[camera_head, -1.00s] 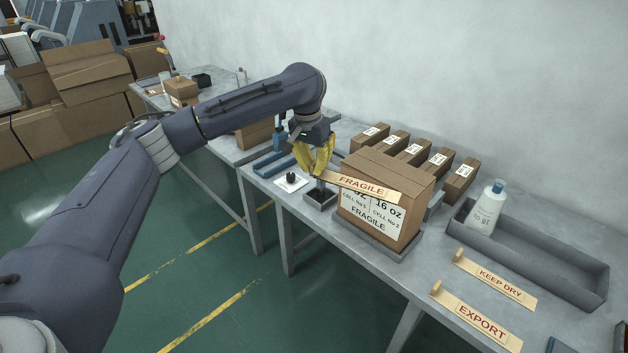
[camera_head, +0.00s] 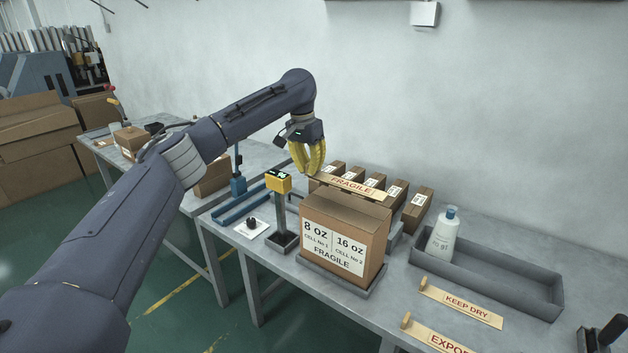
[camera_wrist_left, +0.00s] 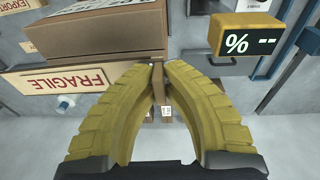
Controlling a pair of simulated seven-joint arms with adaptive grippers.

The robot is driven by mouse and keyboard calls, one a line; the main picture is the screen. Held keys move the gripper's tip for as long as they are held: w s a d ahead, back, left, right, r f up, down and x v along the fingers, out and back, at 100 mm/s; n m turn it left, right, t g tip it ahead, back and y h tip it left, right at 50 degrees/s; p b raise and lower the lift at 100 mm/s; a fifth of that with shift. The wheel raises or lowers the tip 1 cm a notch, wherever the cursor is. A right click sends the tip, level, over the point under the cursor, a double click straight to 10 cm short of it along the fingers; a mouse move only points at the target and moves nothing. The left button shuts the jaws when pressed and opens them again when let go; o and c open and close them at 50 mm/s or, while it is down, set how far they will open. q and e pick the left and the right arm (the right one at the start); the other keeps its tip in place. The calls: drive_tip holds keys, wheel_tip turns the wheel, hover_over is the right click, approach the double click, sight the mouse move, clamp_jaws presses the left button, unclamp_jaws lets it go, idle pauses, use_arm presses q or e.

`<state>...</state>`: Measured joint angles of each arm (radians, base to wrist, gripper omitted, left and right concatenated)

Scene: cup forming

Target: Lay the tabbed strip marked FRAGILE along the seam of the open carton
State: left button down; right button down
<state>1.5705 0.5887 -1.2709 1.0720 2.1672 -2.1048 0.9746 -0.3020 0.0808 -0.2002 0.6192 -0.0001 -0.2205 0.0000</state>
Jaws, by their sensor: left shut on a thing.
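My left gripper (camera_head: 309,160) has yellow ribbed fingers, shut on the tab end of the tan FRAGILE strip (camera_head: 352,187). The strip reaches out to the right of the fingers and shows over the far top edge of the carton (camera_head: 345,262). In the left wrist view the strip (camera_wrist_left: 62,83) lies left of the fingertips (camera_wrist_left: 157,68), beside the brown carton (camera_wrist_left: 95,32). The carton stands on a grey base, its label reading 8 OZ, 16 OZ and FRAGILE. I cannot tell whether the strip touches it. My right gripper is not in view.
A yellow-headed display post (camera_head: 279,182) stands close left of the carton. Several small labelled boxes (camera_head: 416,212) stand behind it. A grey tray (camera_head: 500,283) with a white bottle (camera_head: 441,237) is at right. KEEP DRY (camera_head: 460,304) and EXPORT (camera_head: 432,338) strips lie in front.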

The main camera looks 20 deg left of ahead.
sight(312, 194)
use_arm(q)
drive_tip(key=shift+w+d+r, duration=0.25)
drive_tip(key=shift+w+r, duration=0.05)
drive_tip(key=shift+w, duration=0.15)
drive_tip(key=shift+f, duration=0.1)
drive_tip(key=shift+f, duration=3.7)
drive_tip(key=shift+f, duration=0.25)
drive_tip(key=c, duration=1.5)
unclamp_jaws()
drive_tip(key=r, duration=0.4)
drive_tip(key=s+r, duration=0.1)
drive_tip(key=r, duration=0.3)
drive_tip(key=a+r, duration=0.1)
drive_tip(key=r, duration=0.3)
drive_tip(key=shift+s, duration=0.15)
